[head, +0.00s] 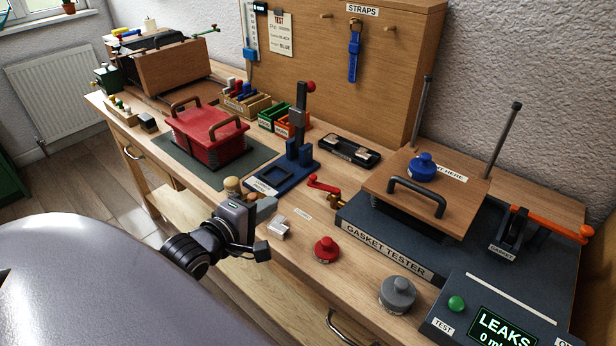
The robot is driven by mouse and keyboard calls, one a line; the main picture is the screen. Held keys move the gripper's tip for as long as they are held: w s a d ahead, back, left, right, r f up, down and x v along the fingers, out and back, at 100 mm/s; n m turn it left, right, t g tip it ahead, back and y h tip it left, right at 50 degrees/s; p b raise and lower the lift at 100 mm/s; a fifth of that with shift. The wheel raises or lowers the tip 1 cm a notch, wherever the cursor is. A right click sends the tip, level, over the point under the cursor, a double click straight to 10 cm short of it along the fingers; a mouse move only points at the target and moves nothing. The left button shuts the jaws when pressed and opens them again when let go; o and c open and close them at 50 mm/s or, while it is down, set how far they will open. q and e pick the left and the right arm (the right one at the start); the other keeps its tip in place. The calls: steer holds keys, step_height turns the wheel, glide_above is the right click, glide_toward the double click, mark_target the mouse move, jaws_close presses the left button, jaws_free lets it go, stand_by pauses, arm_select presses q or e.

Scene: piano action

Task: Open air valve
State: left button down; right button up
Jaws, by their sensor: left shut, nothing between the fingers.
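The air valve is a small brass fitting (335,202) with a red lever (324,185), at the left side of the dark gasket tester (385,245). The lever points up and left in the picture, away from the tester. My left gripper (268,208) is over the front of the bench, left of the valve and apart from it. It is shut and empty, with its tip toward the valve. My right gripper is not in view.
A silver block (279,228), a red knob (326,250) and a grey weight (397,294) stand on the front bench top. A blue press (288,174) and a red box (208,138) are behind my gripper. The tester display reads LEAKS.

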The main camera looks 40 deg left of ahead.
mark_target(311, 179)
arm_select(q)
steer(key=x, duration=1.4)
steer(key=shift+p, duration=0.3)
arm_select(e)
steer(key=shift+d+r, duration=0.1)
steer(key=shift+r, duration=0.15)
